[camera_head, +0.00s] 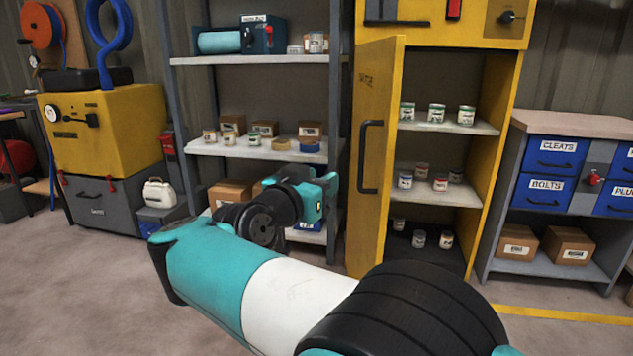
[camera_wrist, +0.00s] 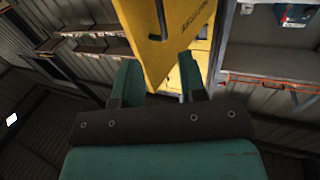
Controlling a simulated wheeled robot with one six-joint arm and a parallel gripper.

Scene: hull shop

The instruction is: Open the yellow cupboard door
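The yellow cupboard (camera_head: 498,90) stands at the right of the shelf rack in the head view. Its yellow door (camera_head: 387,220) stands swung open at the left, edge toward me, showing shelves of small cans inside. A dark bar handle (camera_head: 369,157) is on the door's face. My gripper (camera_head: 328,196) is just left of the door, below the handle's middle. In the wrist view, my gripper's fingers (camera_wrist: 157,82) are apart, with the yellow door (camera_wrist: 165,40) showing between and beyond them.
The grey shelf rack (camera_head: 270,60) with boxes and cans stands behind my arm. A workbench with blue drawers (camera_head: 550,157) stands right of the cupboard. A yellow machine (camera_head: 105,130) is at the left. Clear floor (camera_head: 80,290) lies in front.

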